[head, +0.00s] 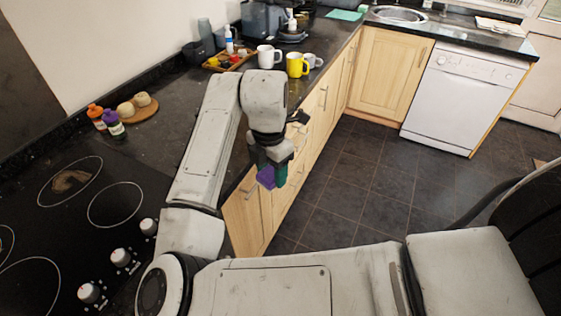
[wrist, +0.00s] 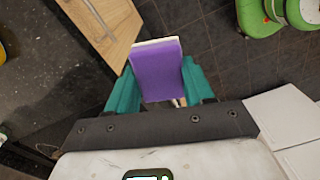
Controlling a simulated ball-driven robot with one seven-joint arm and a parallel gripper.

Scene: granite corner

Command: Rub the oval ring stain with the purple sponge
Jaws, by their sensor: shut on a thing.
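The purple sponge (head: 265,178) is in my gripper (head: 273,173), held in the air beyond the counter's front edge, over the floor. In the wrist view the sponge (wrist: 158,72), purple with a pale far edge, sits between the two teal fingers of my gripper (wrist: 158,78), which is shut on it. A brown smeared patch (head: 70,181) lies inside the upper left ring of the black hob. It may be the stain, but I cannot clearly tell an oval ring shape. The sponge is well to the right of it, apart from any surface.
On the counter behind the hob (head: 112,170) stand orange-capped (head: 96,116) and purple (head: 113,123) bottles and a round board (head: 140,112) with pale items. White (head: 267,57) and yellow (head: 297,65) mugs and a wooden tray (head: 228,61) stand further back. The counter between is clear.

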